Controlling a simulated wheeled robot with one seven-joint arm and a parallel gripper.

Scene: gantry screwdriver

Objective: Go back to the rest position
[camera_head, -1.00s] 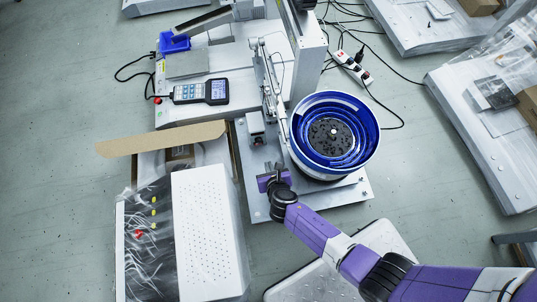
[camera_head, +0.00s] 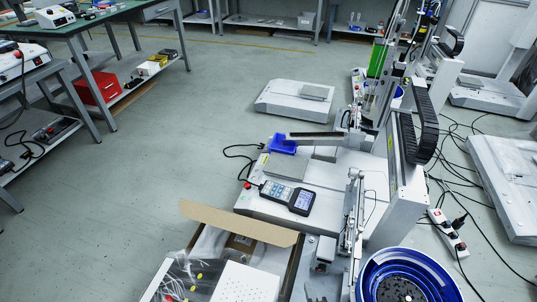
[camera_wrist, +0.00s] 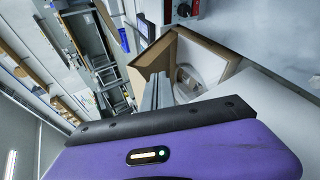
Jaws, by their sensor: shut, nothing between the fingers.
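My gripper (camera_wrist: 157,92) shows in the wrist view, its fingers together and empty above its purple body. It points toward the open cardboard box (camera_wrist: 205,48), with a gap I cannot judge. In the head view my arm is not clearly visible; its place beside the blue bowl feeder (camera_head: 408,268) is at or below the bottom edge. The gantry screwdriver machine (camera_head: 405,195) stands right of centre, with a handheld control pendant (camera_head: 288,196) on its base plate.
A cardboard box with a raised flap (camera_head: 238,222), holding plastic wrap and a white perforated piece (camera_head: 245,285), sits at the bottom. A power strip (camera_head: 446,232) and cables lie on the floor at right. A green-topped workbench (camera_head: 95,18) stands upper left. The floor at left centre is clear.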

